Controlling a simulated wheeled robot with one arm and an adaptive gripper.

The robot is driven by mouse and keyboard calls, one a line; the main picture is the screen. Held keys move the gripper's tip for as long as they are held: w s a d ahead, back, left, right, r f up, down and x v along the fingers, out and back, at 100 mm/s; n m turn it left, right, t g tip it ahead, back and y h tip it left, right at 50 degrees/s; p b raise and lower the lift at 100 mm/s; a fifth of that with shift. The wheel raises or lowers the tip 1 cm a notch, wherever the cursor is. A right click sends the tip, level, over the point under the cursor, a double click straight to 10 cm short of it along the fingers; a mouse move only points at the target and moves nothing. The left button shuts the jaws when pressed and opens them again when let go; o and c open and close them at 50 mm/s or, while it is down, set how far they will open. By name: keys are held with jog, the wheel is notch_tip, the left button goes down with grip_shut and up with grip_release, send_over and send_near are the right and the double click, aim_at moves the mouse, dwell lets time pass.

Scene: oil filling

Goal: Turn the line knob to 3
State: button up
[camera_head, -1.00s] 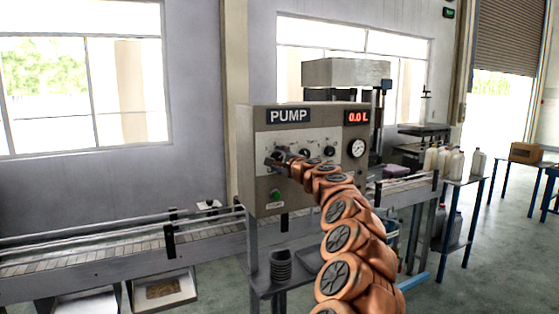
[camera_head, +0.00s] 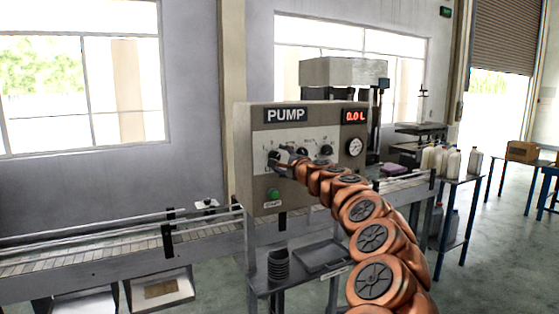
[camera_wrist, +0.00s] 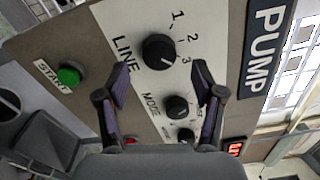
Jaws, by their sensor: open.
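The line knob (camera_wrist: 159,51) is a round black knob on the pump panel, with the numerals 1, 2 and 3 printed beside it. In the head view the line knob (camera_head: 273,158) is the leftmost knob, partly covered by my gripper (camera_head: 284,164). In the wrist view my gripper (camera_wrist: 161,78) is open and empty. Its two dark fingertips are spread to either side of the line knob's lower edge, with the knob between and beyond them. I see no contact.
The mode knob (camera_wrist: 177,107) and a third knob (camera_wrist: 187,136) are close by on the panel. The green start button (camera_head: 273,194) sits below the line knob. A conveyor (camera_head: 120,246) runs to the left.

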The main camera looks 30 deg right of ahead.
jog(key=s, duration=0.8)
jog(key=shift+s+a, duration=0.15)
jog(key=shift+a, duration=0.25)
dwell(0.4)
